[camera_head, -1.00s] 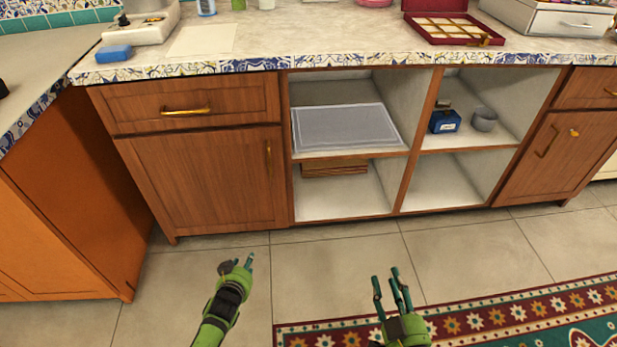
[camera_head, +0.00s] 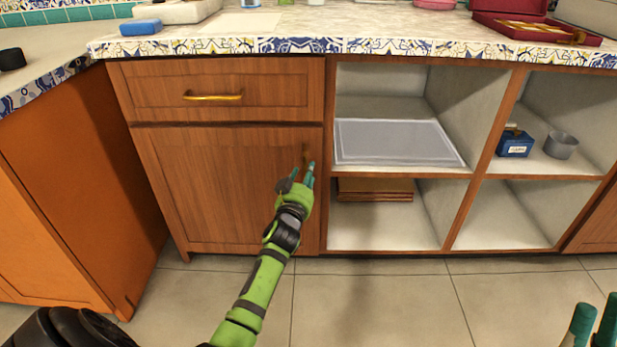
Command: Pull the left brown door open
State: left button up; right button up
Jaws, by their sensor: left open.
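The left brown door (camera_head: 212,190) is a wooden cabinet door under a drawer, and it is closed. Its small vertical handle (camera_head: 306,153) is near the upper right edge, partly hidden by my gripper. My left gripper (camera_head: 301,173) is open, with its teal fingertips just below and in front of the handle. I cannot tell whether they touch it. My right gripper (camera_head: 596,318) is at the bottom right corner, partly cut off, with its fingers apart and nothing seen between them.
A drawer (camera_head: 215,92) with a brass handle is above the door. Open shelves to the right hold a grey tray-like sheet (camera_head: 395,142), a blue box (camera_head: 514,145) and a grey cup (camera_head: 561,146). An orange cabinet (camera_head: 75,180) stands at left. The tiled floor (camera_head: 390,300) in front is clear.

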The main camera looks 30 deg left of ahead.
pick_arm(q)
jog(key=shift+x, duration=0.95)
grip_shut()
